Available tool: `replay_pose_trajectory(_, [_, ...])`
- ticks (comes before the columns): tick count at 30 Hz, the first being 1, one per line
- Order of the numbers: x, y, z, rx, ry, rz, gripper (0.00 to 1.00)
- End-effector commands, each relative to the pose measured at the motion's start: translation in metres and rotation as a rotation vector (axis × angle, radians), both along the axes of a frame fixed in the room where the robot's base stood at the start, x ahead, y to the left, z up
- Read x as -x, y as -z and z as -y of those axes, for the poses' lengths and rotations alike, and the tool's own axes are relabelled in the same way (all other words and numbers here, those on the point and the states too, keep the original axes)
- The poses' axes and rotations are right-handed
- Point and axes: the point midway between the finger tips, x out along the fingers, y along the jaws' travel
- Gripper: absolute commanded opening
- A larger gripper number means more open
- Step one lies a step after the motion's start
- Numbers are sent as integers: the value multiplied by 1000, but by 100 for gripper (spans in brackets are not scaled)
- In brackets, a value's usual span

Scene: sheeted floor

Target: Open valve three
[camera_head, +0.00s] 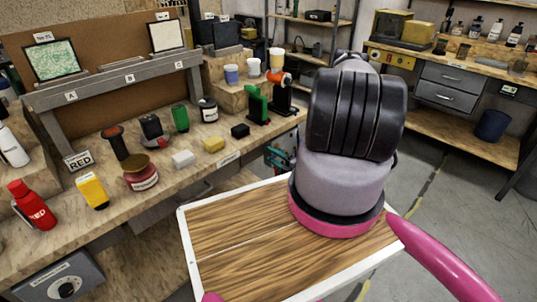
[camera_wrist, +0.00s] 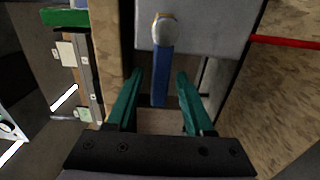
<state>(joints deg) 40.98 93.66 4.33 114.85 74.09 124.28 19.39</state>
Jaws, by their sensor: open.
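In the wrist view a blue lever handle (camera_wrist: 159,82) hangs from a round metal knob with a brass-coloured edge (camera_wrist: 164,30) on a grey panel (camera_wrist: 215,25). I see no number on it, so I cannot tell whether it is valve three. My gripper (camera_wrist: 159,74) is open, its two teal fingers on either side of the blue lever with a gap on both sides. In the head view only the teal fingers of my gripper (camera_head: 279,158) show, beside the bench's front edge; my arm hides much around them, and the blue lever is not visible there.
A red bar (camera_wrist: 287,42) sticks out at the right of the wrist view. A wooden post or board (camera_wrist: 107,45) stands close left of the fingers. The workbench (camera_head: 215,172) holds bottles, blocks and cups. Grey floor (camera_head: 420,195) is open to the right.

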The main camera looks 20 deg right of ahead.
Motion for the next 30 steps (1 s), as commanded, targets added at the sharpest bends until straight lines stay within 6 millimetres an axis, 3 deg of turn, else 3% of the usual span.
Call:
replay_pose_trajectory(6, [-20, 0, -7, 1, -1, 1, 52])
replay_pose_trajectory(15, [-23, 0, -8, 0, 0, 0, 52])
replay_pose_trajectory(16, [-23, 0, -8, 0, 0, 0, 49])
replay_pose_trajectory(20, [-23, 0, -8, 0, 0, 0, 0])
replay_pose_trajectory(30, [-22, 0, -8, 0, 0, 0, 0])
